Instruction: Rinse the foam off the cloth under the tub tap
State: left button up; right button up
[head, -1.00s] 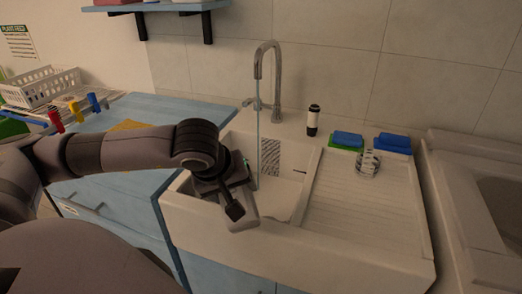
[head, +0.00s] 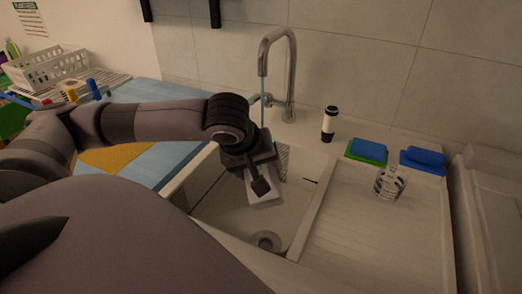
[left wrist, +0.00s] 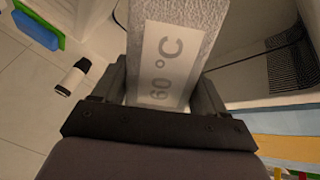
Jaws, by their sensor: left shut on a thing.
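My left gripper (head: 258,180) is over the tub (head: 225,208), shut on a pale grey, speckled piece that looks like the cloth (head: 266,199). In the left wrist view the cloth (left wrist: 190,25) sits between the fingers (left wrist: 163,88), with a white label reading 60 °C. The tap (head: 291,75) arches behind the tub. A thin bluish water stream (head: 264,100) falls from its spout and passes out of sight behind the gripper. Whether it hits the cloth is hidden. My right gripper is not in view.
A drain (head: 267,241) shows in the tub floor. A black-and-white bottle (head: 329,124) stands right of the tap. Two sponges, one blue and green (head: 367,152) and one blue (head: 423,160), and a glass (head: 389,184) are by the ridged drainboard (head: 355,235).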

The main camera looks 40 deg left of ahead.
pick_arm(q)
jog(key=shift+w+a+f, duration=0.1)
jog(key=shift+w+a, duration=0.35)
jog(key=shift+a, duration=0.05)
jog(key=w+a+f, duration=0.2)
jog(key=w+a, duration=0.5)
jog(key=w, duration=0.2)
jog(key=shift+w+a+f+b, duration=0.15)
jog(key=shift+a+f+b, duration=0.1)
jog(key=shift+a+b, duration=0.15)
jog(key=shift+d, duration=0.1)
dwell(0.4)
jog(key=shift+w+d, duration=0.35)
jog(key=shift+w, duration=0.05)
jog(key=shift+s+a, duration=0.1)
jog(key=shift+s+a, duration=0.35)
jog(key=shift+a, duration=0.05)
